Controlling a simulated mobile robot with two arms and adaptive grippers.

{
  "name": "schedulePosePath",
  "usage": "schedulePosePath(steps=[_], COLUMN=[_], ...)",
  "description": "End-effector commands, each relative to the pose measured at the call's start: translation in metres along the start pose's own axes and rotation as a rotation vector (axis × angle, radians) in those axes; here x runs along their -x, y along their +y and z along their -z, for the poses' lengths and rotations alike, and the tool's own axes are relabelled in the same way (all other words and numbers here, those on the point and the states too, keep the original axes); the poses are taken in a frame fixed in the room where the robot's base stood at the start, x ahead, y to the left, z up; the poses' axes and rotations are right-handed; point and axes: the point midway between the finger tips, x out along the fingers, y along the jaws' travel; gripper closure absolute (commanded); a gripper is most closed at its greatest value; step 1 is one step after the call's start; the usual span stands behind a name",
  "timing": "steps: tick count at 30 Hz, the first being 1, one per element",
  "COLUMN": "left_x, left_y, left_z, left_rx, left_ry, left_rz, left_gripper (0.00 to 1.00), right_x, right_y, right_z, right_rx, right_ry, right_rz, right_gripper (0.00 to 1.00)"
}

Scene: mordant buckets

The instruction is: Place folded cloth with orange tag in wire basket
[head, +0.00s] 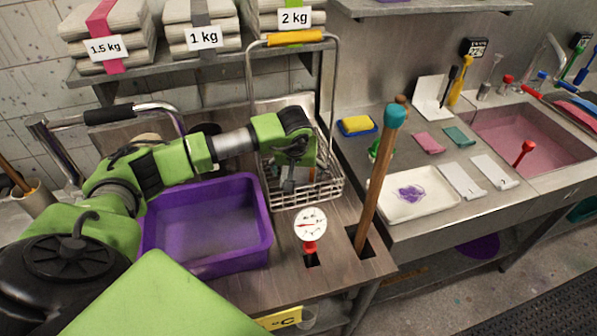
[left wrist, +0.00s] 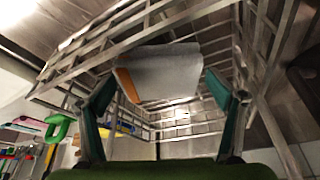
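The wire basket (head: 312,196) stands on the wooden top, with a tall metal handle that has a yellow grip. My left gripper (head: 288,184) points down inside it. In the left wrist view, the pale grey folded cloth (left wrist: 165,72) with its orange tag (left wrist: 128,84) sits between the teal fingertips of the left gripper (left wrist: 160,85). Basket wires surround the cloth. In the head view the arm hides most of the cloth. My right gripper is not in view.
A purple tub (head: 207,262) stands left of the basket. A white dial (head: 310,224) and an upright wooden stick with a teal top (head: 380,165) stand close on the right. A shelf with weighted cloth stacks (head: 200,38) is behind.

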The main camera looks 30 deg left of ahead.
Motion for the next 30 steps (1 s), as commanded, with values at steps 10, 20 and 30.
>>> schedulePosePath(steps=[10, 20, 30], left_x=[0.002, 0.051, 0.112], left_y=[0.000, 0.000, 0.000], left_z=[0.001, 0.002, 0.001], left_rx=[0.000, -0.001, 0.000], left_ry=[0.000, 0.007, 0.003], left_rz=[0.000, -0.002, -0.002], left_gripper=[0.14, 0.14, 0.14], right_x=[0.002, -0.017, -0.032], right_y=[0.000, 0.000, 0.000], right_z=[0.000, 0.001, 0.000], right_rx=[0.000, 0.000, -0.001], right_ry=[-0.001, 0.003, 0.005], right_rz=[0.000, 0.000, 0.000], right_gripper=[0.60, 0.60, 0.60])
